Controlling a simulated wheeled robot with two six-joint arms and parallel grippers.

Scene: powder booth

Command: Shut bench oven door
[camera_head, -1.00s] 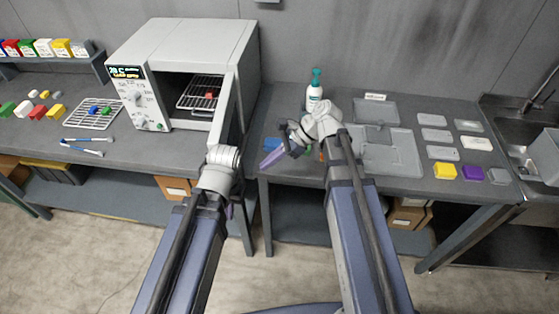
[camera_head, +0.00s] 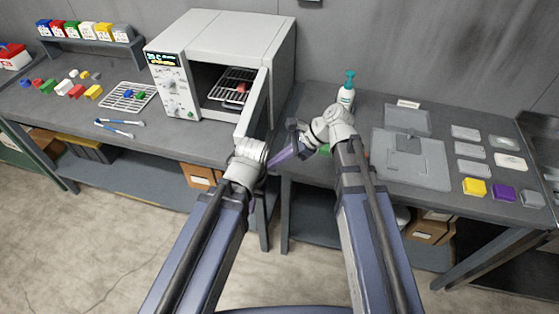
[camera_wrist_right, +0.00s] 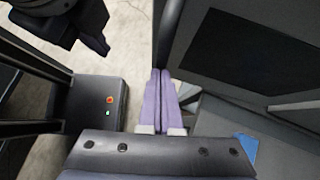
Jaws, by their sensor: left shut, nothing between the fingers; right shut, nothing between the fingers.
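The white bench oven (camera_head: 225,38) stands on the left bench with its door (camera_head: 255,105) open. The door hangs from the right side of the opening and sticks out toward me, seen nearly edge-on. Inside is a wire rack (camera_head: 232,84) with a small red piece. My right gripper (camera_head: 281,156) is shut and empty, to the right of the door's lower front end. In the right wrist view its purple fingers (camera_wrist_right: 165,98) lie left of the door's dark panel (camera_wrist_right: 250,50), apparently without touching. My left gripper (camera_wrist_right: 95,40) is shut; its fingers are mostly hidden behind its wrist in the head view.
A pump bottle (camera_head: 346,90) and a grey flat tray (camera_head: 410,160) stand on the right bench. A cooling rack (camera_head: 128,96), brushes (camera_head: 115,128) and coloured blocks lie left of the oven. A gap separates the two benches.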

